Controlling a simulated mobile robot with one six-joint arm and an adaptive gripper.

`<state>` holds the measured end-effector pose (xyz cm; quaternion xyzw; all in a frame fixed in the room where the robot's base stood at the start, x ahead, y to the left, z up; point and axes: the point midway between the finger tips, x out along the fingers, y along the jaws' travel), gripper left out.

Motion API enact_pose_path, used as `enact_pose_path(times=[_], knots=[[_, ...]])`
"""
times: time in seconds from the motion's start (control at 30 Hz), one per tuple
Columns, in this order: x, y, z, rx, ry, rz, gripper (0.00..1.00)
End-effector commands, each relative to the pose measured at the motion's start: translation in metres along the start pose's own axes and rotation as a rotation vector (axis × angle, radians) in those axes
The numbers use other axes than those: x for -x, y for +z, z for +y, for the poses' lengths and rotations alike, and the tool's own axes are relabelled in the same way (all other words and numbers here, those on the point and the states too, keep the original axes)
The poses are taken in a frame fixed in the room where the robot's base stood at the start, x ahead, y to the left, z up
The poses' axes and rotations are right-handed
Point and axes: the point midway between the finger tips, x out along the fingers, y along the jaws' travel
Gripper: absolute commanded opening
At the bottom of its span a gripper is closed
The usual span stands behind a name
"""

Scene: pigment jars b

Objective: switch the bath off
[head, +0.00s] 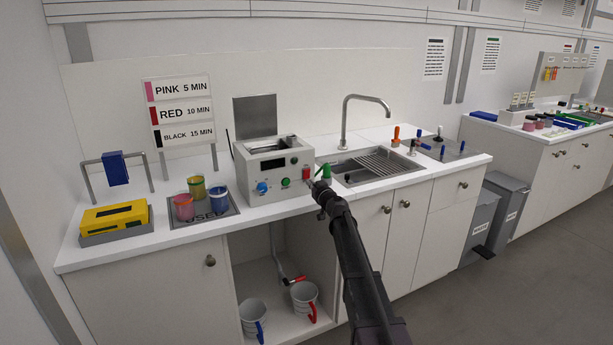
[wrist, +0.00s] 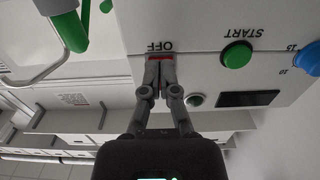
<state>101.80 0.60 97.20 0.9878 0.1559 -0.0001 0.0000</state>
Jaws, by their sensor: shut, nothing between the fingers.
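The bath (head: 262,156) is a grey box with its lid raised, standing on the counter left of the sink. Its front panel has a blue knob (head: 262,188), a green START button (head: 285,183) and a red OFF switch (head: 306,173). My gripper (head: 319,188) is at the panel's right end. In the wrist view, which is upside down, my gripper (wrist: 161,63) is shut and empty, its fingertips in front of the red OFF switch (wrist: 160,56) and hiding much of it. I cannot tell whether they touch it. The panel display (wrist: 248,98) looks dark.
A green-handled item (head: 326,172) stands close by the bath's right side, near the sink (head: 365,165). A tray (head: 228,221) with several coloured jars and a yellow box (head: 113,217) lie to the left. Mugs stand in the open cupboard below.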

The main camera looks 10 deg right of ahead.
Motion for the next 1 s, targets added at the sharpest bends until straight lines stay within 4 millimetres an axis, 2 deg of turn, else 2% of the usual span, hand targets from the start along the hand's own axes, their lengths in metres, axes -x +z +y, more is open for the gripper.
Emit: enact_pose_path(times=[0.33,0.83,1.0], knots=[[0.025,0.0,-0.001,0.0,0.0,0.0,0.0],[0.029,0.0,-0.001,0.0,0.0,0.0,0.0],[0.036,0.0,-0.001,0.0,0.0,0.0,0.0]])
